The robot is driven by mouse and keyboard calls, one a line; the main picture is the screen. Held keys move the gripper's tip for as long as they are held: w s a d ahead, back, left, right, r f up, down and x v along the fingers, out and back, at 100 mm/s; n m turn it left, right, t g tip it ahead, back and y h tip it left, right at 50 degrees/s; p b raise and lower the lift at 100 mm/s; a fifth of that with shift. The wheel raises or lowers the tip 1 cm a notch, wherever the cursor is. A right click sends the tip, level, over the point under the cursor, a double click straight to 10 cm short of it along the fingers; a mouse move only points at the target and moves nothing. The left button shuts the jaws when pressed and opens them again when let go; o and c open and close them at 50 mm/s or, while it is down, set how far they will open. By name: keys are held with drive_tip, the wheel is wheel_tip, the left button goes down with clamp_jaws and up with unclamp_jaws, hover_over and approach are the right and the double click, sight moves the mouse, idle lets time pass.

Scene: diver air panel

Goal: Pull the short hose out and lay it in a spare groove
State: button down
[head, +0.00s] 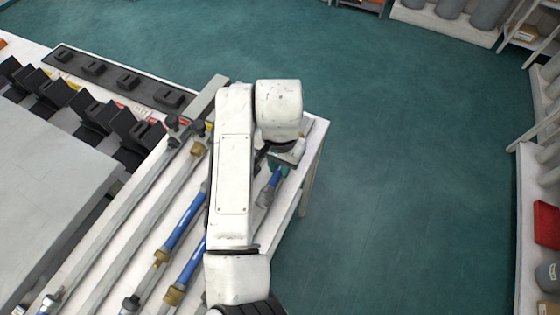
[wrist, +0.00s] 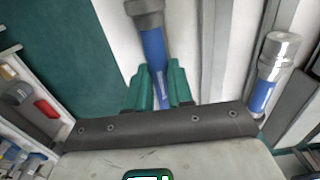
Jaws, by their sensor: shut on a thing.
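My gripper (wrist: 159,72) has its green fingers shut on a short blue hose (wrist: 154,48) with a dark grey end fitting (wrist: 145,12). In the head view my gripper (head: 280,164) is mostly hidden behind my arm, and the held hose (head: 275,179) shows at the right side of the rack, its grey end pointing toward the bottom. The hose's other end is hidden by my gripper. I cannot tell whether the hose touches the surface below. Long pale grooves (head: 110,262) between grey rails run across the rack, some without a visible hose.
Two other blue hoses (head: 182,222) (head: 190,262) with brass fittings lie in the rack left of my arm. A silver-ended hose (wrist: 272,62) shows right in the wrist view. Black valve blocks (head: 132,132) line the back left. Open green floor (head: 420,170) lies to the right.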

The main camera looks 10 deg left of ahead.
drive_tip(key=c, duration=0.9)
unclamp_jaws()
wheel_tip(320, 180, up, 11)
drive_tip(key=shift+f+p, duration=0.1)
drive_tip(key=shift+p, duration=0.35)
